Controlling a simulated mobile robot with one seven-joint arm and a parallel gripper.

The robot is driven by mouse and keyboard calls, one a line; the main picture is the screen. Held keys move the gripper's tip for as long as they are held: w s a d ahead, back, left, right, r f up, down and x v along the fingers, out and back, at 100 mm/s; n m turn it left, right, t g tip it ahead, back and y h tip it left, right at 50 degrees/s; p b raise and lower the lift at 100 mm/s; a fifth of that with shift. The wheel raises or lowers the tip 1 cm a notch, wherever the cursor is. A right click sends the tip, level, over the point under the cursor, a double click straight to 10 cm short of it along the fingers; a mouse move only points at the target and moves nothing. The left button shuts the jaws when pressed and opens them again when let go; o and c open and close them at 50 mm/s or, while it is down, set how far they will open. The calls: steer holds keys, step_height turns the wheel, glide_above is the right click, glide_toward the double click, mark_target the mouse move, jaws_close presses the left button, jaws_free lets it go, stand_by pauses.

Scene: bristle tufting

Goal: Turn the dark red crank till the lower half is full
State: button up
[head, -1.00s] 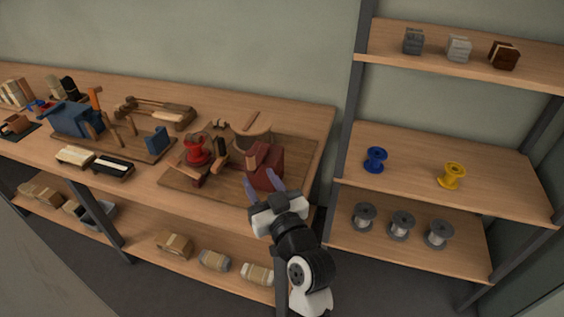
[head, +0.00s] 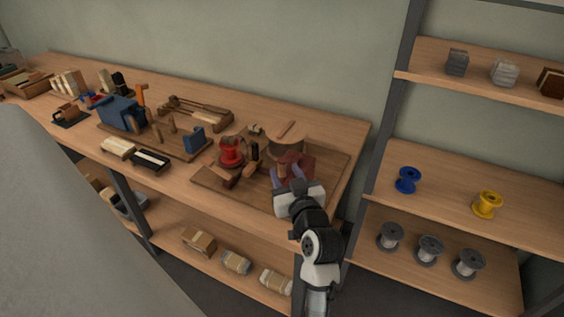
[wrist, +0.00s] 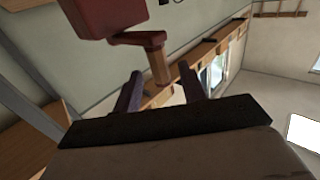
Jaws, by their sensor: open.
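The dark red machine (head: 299,164) stands on a wooden board (head: 222,187) at the right end of the bench. In the wrist view its dark red housing (wrist: 108,14) is at the top left, with a brownish crank arm (wrist: 137,39) and a handle (wrist: 160,65) pointing down toward my gripper. My gripper (head: 287,175) is in front of the machine and partly covers it. In the wrist view my gripper (wrist: 161,78) is open, its two purple fingers on either side of the handle's end. I cannot tell if they touch it. The crank is hidden in the head view.
A red spool (head: 231,152) and a round wooden-topped drum (head: 286,138) stand close beside the machine. A blue machine (head: 121,113) is farther left. A shelf rack to the right holds a blue spool (head: 407,180), a yellow spool (head: 487,204) and grey spools.

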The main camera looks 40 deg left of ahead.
mark_target(284, 170)
steer(key=shift+p+x, duration=0.35)
steer(key=shift+x, duration=1.35)
jaws_close()
